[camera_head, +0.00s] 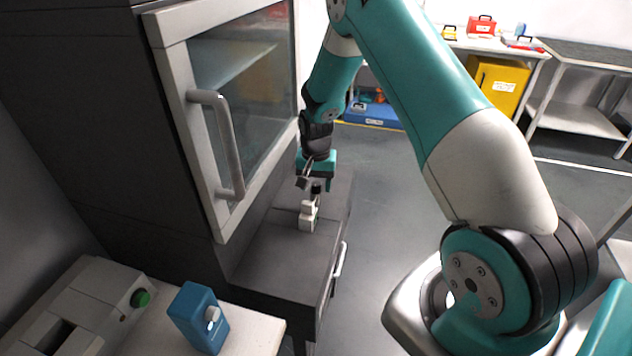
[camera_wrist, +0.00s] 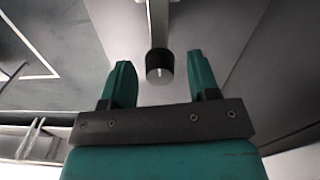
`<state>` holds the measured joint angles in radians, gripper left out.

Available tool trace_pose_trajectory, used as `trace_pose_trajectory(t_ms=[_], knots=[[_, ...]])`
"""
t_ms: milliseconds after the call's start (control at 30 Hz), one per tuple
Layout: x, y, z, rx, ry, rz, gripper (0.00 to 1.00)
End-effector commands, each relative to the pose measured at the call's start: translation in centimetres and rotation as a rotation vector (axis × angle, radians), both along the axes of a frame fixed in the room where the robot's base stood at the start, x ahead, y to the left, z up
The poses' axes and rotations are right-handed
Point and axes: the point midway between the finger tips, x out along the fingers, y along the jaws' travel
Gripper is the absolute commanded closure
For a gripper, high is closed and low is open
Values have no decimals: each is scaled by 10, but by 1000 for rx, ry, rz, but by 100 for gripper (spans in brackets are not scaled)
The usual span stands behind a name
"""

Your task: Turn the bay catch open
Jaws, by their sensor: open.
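A black round knob with a white line on its face (camera_wrist: 160,70) shows in the wrist view, at the end of a pale bar (camera_wrist: 158,22); I take it to be the bay catch. My gripper (camera_wrist: 159,62) is open, with one teal finger on each side of the knob and a gap on both sides. In the head view my gripper (camera_head: 310,184) points down just above a small pale block (camera_head: 308,217) on the dark cabinet top. The knob's contact with the block is hard to make out there.
A cabinet with a glazed door (camera_head: 235,85) and grey handle (camera_head: 220,145) stands close at left, its door shut. A blue box with a pale knob (camera_head: 196,316) and a pale unit with a green button (camera_head: 85,305) are in front. Open floor lies to the right.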

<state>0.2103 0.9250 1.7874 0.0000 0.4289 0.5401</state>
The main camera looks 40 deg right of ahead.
Motion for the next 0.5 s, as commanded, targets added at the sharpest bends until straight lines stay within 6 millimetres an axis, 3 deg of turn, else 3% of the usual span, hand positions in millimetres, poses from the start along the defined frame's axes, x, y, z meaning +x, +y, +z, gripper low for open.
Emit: trace_pose_trajectory(t_ms=[267,467,500], knots=[[0,0,-1,0,0,0,47],[0,0,-1,0,0,0,93],[0,0,-1,0,0,0,94]])
